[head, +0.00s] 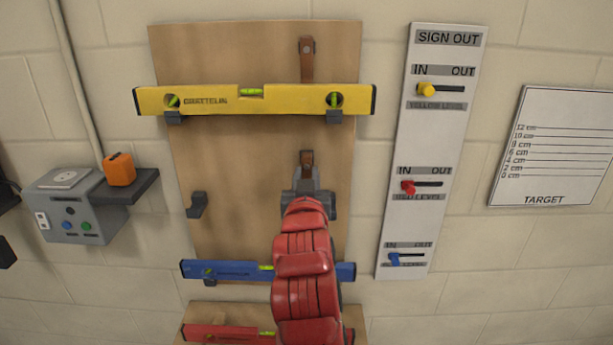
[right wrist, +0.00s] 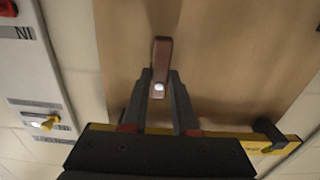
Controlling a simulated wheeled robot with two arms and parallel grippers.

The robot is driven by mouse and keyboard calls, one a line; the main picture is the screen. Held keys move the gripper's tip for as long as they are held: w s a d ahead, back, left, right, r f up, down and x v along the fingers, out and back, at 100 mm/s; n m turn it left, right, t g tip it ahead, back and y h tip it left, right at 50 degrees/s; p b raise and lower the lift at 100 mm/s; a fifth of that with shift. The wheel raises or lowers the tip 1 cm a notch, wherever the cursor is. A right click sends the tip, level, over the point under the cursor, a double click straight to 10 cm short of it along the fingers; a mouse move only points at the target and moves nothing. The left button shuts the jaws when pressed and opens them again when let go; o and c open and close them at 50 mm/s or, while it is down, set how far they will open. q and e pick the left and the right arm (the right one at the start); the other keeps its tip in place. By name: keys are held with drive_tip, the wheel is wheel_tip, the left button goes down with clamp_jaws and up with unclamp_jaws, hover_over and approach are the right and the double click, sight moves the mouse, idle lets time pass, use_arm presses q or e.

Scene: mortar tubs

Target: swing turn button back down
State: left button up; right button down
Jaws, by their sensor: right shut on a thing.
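A brown turn button (head: 306,158) is on the wooden board above the empty middle hook row. In the right wrist view the turn button (right wrist: 161,60) hangs from its bright pivot screw, pointing away from the yellow level, so down the board. My right gripper (head: 308,180) reaches up from below in the head view. Its two fingers (right wrist: 162,78) are shut on the turn button near the pivot, one on each side. The lower part of the button is hidden by the gripper in the head view. My left gripper is not in view.
A yellow level (head: 215,101) rests on hooks above. A second turn button (head: 307,62) hangs over it. A blue level (head: 220,270) and red level (head: 215,334) are below. A sign-out panel (head: 400,140) is right; a grey box (head: 70,215) is left.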

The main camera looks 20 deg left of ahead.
drive_tip(key=c, duration=0.7)
unclamp_jaws()
drive_tip(key=b+v, duration=0.9)
drive_tip(key=v, duration=0.8)
drive_tip(key=shift+s+b, duration=0.2)
drive_tip(key=shift+b, duration=0.1)
drive_tip(key=shift+r, duration=0.1)
